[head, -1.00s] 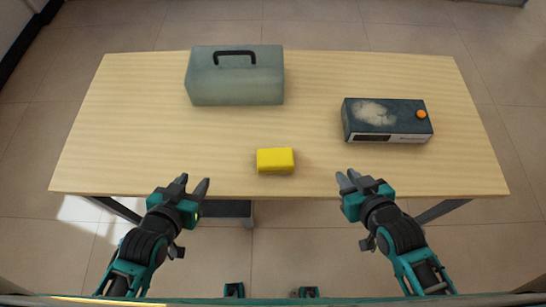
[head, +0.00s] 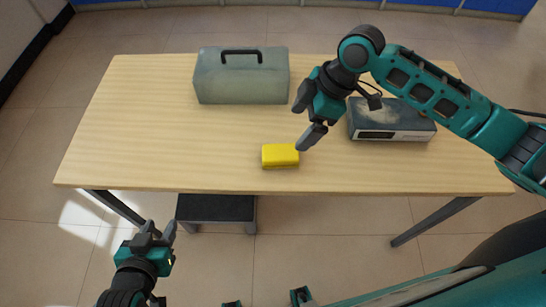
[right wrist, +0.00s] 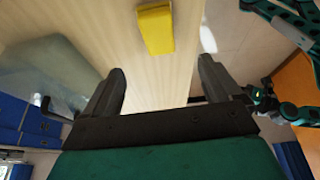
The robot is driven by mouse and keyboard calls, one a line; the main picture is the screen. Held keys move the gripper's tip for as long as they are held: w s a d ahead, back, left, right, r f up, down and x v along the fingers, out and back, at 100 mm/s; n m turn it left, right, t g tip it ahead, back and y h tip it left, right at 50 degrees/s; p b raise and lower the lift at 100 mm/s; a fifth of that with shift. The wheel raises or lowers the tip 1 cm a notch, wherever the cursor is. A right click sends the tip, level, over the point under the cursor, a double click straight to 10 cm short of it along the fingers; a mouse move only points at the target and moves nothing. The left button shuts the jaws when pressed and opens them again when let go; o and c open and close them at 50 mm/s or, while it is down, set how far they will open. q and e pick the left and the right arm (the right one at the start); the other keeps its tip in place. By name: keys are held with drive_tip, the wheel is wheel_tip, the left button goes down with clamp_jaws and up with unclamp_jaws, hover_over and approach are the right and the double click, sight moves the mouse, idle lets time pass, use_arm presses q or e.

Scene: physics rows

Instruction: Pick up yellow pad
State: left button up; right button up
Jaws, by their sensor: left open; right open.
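The yellow pad (head: 280,155) lies on the wooden table near its front edge, in the middle. It also shows in the right wrist view (right wrist: 155,29), beyond the fingertips. My right gripper (head: 304,119) is open and empty above the table, just behind and to the right of the pad, apart from it. Its two spread fingers show in the right wrist view (right wrist: 162,78) with nothing between them. My left gripper (head: 160,229) is open and empty, low in front of the table's left part, away from the pad.
A grey-green toolbox (head: 241,82) with a black handle stands at the table's back left. A dark box device (head: 392,133) sits at the right, partly hidden by my right arm. The table's (head: 130,140) left front is bare. A dark step (head: 216,208) stands below the front edge.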

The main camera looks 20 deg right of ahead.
hover_over(281, 152)
drive_tip(key=d, duration=0.2)
drive_tip(key=f, duration=0.3)
drive_tip(key=f+b, duration=0.1)
drive_tip(key=f, duration=0.2)
drive_tip(key=shift+s+a+f, duration=0.15)
drive_tip(key=shift+s+f, duration=0.05)
drive_tip(key=shift+b+x, duration=0.35)
drive_tip(key=shift+x, duration=2.45)
use_arm(q)
drive_tip(key=shift+w+f, duration=0.25)
drive_tip(key=shift+f, duration=0.55)
use_arm(e)
drive_tip(key=c, duration=1.1)
drive_tip(key=shift+c, duration=0.2)
drive_tip(key=shift+r, duration=0.1)
use_arm(q)
drive_tip(key=shift+r+p, duration=1.55)
use_arm(e)
wheel_tip(281, 152, up, 20)
